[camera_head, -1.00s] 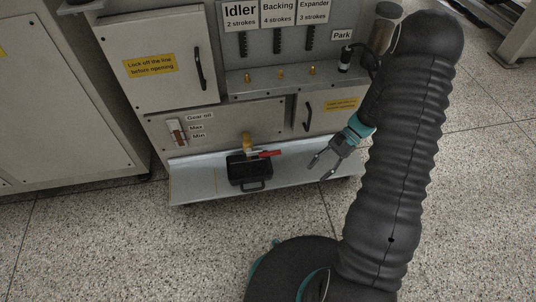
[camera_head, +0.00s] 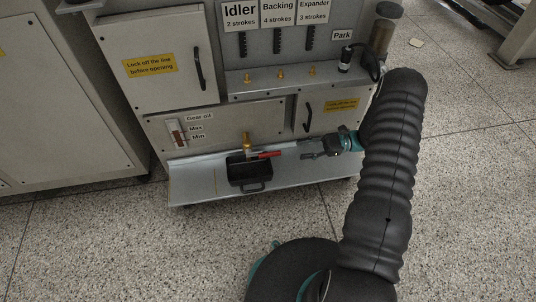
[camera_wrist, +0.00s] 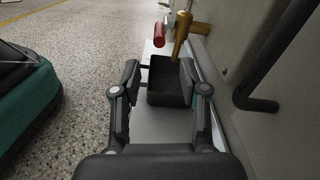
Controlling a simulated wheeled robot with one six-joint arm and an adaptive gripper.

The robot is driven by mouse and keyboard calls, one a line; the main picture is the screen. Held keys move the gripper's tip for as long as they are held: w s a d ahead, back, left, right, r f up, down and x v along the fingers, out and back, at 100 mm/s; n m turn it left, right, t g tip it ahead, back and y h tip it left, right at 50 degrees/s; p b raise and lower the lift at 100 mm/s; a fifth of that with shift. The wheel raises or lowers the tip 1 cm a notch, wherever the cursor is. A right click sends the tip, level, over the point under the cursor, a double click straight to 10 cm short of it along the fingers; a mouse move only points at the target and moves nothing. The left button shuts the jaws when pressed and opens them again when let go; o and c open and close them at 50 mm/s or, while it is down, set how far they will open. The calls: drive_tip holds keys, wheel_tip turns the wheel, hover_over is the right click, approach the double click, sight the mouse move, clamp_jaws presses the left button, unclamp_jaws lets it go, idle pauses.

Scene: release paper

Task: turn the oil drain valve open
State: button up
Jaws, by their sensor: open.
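The oil drain valve has a brass body (camera_head: 247,143) on the lower front of the machine and a red lever handle (camera_head: 269,154) that points right in the head view. In the wrist view the red handle (camera_wrist: 160,34) and brass body (camera_wrist: 181,35) are ahead, beyond the fingertips. My gripper (camera_head: 302,150) is open and empty, to the right of the handle's end and apart from it, its fingers pointing left toward it. In the wrist view the open fingers (camera_wrist: 160,76) stand either side of the black pan below the valve.
The black pan (camera_head: 250,183) sits on the metal ledge (camera_head: 200,187) under the valve. A cabinet handle (camera_head: 308,117) sticks out above my gripper; it also shows at the right of the wrist view (camera_wrist: 258,102). The gear oil gauge (camera_head: 177,133) is left. Open floor lies in front.

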sight(268, 156)
drive_tip(key=a, duration=0.4)
drive_tip(key=s+a, duration=0.1)
drive_tip(key=a, duration=0.8)
drive_tip(key=shift+s, duration=0.35)
drive_tip(key=shift+s+f, duration=0.1)
clamp_jaws()
